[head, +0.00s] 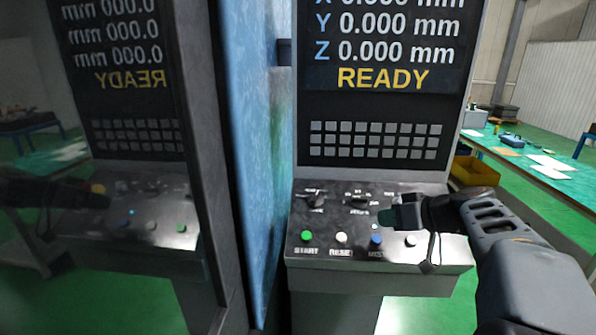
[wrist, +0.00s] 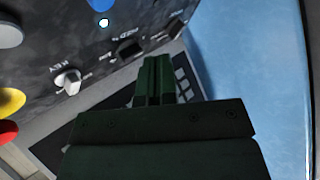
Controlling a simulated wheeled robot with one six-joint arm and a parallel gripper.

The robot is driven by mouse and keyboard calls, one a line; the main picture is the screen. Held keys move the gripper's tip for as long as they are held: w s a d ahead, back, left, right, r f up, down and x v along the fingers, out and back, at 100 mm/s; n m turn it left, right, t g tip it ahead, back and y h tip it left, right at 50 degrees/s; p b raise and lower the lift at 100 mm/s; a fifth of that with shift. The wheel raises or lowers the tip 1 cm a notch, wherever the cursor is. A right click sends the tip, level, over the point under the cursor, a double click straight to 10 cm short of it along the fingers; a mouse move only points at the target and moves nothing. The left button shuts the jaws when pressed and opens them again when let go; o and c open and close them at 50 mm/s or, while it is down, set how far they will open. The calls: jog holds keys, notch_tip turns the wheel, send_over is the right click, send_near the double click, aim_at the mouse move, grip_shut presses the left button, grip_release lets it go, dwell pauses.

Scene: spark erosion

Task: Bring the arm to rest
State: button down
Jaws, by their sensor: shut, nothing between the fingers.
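My gripper (head: 385,217) is in front of the right half of the control panel (head: 330,258) in the head view, with its fingers pointing left. My arm (head: 520,245) comes in from the right edge. In the wrist view the two dark green fingers (wrist: 154,80) lie together, shut, with nothing between them. They are above the panel's buttons and knobs; the exact gap to the panel is hard to tell. The arm and gripper hide part of the panel's right side.
The panel carries a green START button (head: 306,235), a white button (head: 341,237), a blue button (head: 376,239) and dark knobs (head: 316,200). The screen (head: 385,50) above reads READY. A blue wall (head: 255,130) and a dark reflective pane (head: 130,180) stand left. A green-topped table (head: 535,160) is at right.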

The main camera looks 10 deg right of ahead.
jog(key=s+a+f+m+g+h, duration=0.1)
jog(key=s+f+m+g+h, duration=0.3)
jog(key=s+f+m, duration=0.45)
jog(key=s+a+f+n+g+h, duration=0.1)
jog(key=s+a+f+n+h, duration=0.2)
jog(key=s+a+f+n, duration=0.2)
jog(key=shift+s+a+f+g, duration=0.25)
jog(key=shift+s+a, duration=0.5)
jog(key=shift+a, duration=1.15)
